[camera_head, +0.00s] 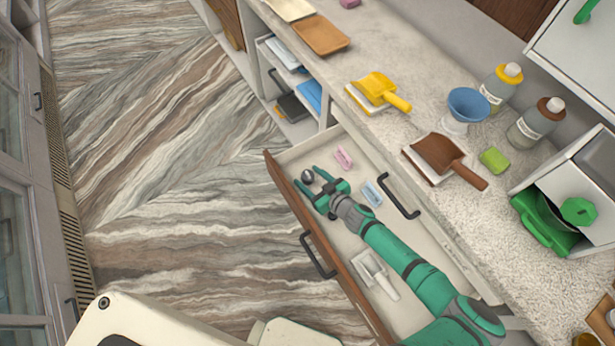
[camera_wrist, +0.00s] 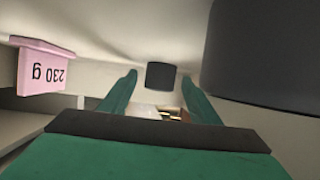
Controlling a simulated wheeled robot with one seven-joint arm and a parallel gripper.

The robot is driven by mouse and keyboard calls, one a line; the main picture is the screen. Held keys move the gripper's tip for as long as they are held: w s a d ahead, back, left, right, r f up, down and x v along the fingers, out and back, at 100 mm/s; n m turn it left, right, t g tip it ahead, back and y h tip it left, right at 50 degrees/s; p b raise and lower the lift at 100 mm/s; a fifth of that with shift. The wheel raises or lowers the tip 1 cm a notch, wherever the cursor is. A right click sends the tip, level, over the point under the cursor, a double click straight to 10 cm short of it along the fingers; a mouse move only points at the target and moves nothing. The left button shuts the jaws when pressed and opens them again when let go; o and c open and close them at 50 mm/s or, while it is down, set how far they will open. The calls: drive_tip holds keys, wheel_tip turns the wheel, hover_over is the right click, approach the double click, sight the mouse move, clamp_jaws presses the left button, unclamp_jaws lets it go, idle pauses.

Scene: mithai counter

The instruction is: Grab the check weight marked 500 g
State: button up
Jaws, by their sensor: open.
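My gripper (camera_head: 311,180) is inside the open drawer, near its far end, with its green fingers apart. A small grey metallic round piece (camera_head: 307,176) shows at the fingertips in the head view. In the wrist view, a small dark cylinder (camera_wrist: 160,75) appears between the tips of my gripper (camera_wrist: 158,88), with gaps on both sides. I cannot tell for sure that these are the same thing. No 500 g mark is readable. A pink block (camera_wrist: 44,65) reads "230 g" upside down, and a pink piece (camera_head: 344,157) lies right of my gripper.
The drawer's brown front (camera_head: 330,262) and pale walls enclose my arm. A light blue piece (camera_head: 372,193) and a white scoop (camera_head: 375,273) lie inside. A large dark rounded shape (camera_wrist: 262,65) fills the wrist view's right.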

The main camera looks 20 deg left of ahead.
drive_tip(key=shift+w+a+f, duration=0.25)
drive_tip(key=shift+w+a, duration=0.05)
drive_tip(key=shift+a, duration=0.15)
drive_tip(key=shift+r, duration=0.1)
clamp_jaws()
